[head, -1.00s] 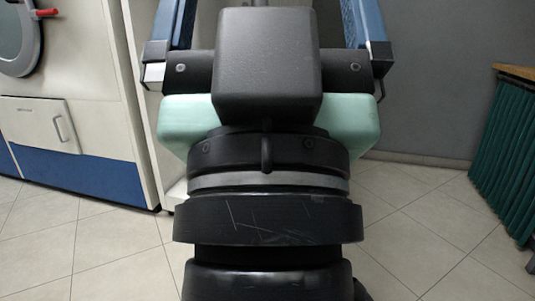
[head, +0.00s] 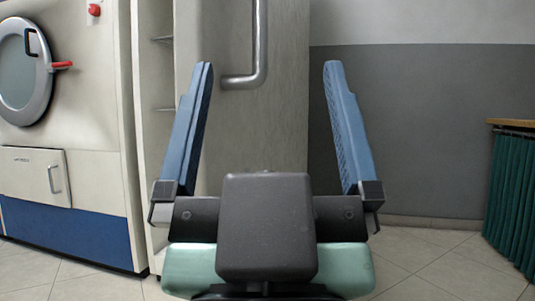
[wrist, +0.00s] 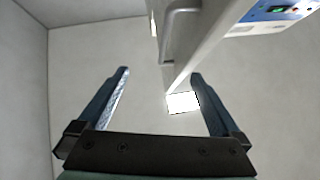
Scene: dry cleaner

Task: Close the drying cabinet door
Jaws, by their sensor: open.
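The drying cabinet door (head: 285,120) is a tall beige panel standing open in the middle of the head view, with a bent metal handle (head: 262,45) on its face. To its left the open cabinet (head: 159,75) shows shelves inside. My gripper (head: 268,67) is open and empty, its two blue fingers pointing up and spread in front of the door, with the handle between them in the picture. In the wrist view, my gripper (wrist: 160,75) shows the same open fingers, with the door edge and handle (wrist: 168,38) above and between them. The door's lower part is hidden by my gripper.
A washing machine (head: 90,155) with a round door and red handle stands at the left. A counter with a green curtain (head: 514,200) is at the right. Tiled floor between the door and the counter is clear. A ceiling light (wrist: 183,102) shows in the wrist view.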

